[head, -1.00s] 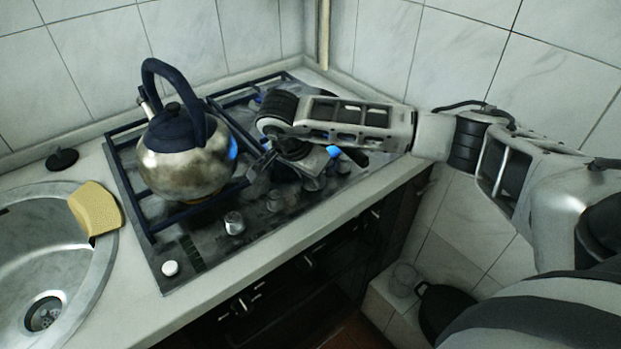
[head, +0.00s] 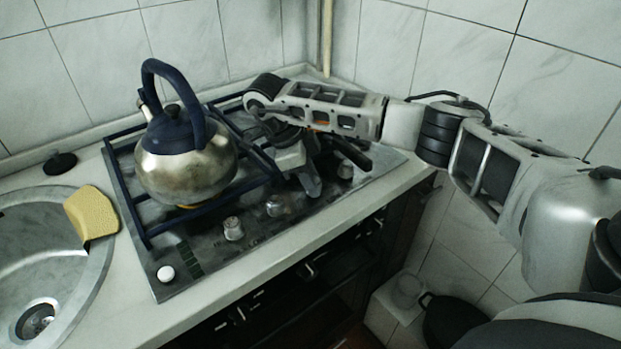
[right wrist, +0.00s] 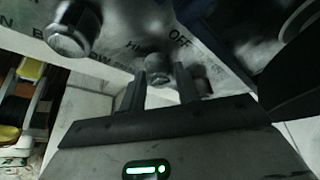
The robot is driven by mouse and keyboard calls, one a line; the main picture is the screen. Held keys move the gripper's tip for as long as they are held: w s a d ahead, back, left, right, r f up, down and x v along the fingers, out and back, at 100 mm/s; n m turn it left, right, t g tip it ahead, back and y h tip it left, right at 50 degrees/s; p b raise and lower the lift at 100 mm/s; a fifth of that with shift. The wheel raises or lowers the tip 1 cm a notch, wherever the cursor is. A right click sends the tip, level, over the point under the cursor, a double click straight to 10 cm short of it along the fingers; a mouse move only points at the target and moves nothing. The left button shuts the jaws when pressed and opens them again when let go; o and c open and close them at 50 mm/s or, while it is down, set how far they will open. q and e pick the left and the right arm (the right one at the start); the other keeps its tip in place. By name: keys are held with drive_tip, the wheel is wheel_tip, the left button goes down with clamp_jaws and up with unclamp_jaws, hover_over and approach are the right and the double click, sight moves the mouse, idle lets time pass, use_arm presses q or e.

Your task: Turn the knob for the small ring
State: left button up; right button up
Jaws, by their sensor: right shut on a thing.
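The dark gas hob (head: 190,262) has a row of knobs along its front edge. My right gripper (head: 312,183) reaches down over the hob's right part, fingers at this row. In the right wrist view my right gripper (right wrist: 161,88) is shut on a knob (right wrist: 162,76), mostly hidden between the fingers, near the panel's "OFF" and "HI" marks. Other knobs (head: 233,228) (head: 278,205) stand free to its left, and one (head: 345,169) to its right. The rings behind the gripper are largely hidden by my arm. My left gripper is not in view.
A steel kettle (head: 185,168) with a dark blue handle stands on the left grate, close to my right arm. A round sink (head: 70,295) with a yellow sponge (head: 91,213) lies left. Tiled walls close off the back and right.

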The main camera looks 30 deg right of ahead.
drive_tip(key=shift+m, duration=0.6)
drive_tip(key=shift+w, duration=0.1)
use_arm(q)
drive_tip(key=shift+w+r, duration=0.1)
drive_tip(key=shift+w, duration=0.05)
use_arm(e)
drive_tip(key=shift+m, duration=0.3)
drive_tip(key=o, duration=1)
use_arm(q)
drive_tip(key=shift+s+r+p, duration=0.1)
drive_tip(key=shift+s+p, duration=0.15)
drive_tip(key=shift+p, duration=0.4)
use_arm(e)
drive_tip(key=shift+w+d+v, duration=0.1)
drive_tip(key=shift+v, duration=2.55)
drive_tip(key=shift+w+d+v, duration=0.1)
drive_tip(key=shift+v, duration=2.55)
drive_tip(key=shift+w+d+v, duration=0.1)
drive_tip(key=shift+d+v, duration=0.05)
drive_tip(key=shift+v, duration=2.55)
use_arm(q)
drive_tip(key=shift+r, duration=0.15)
use_arm(e)
drive_tip(key=shift+s, duration=0.15)
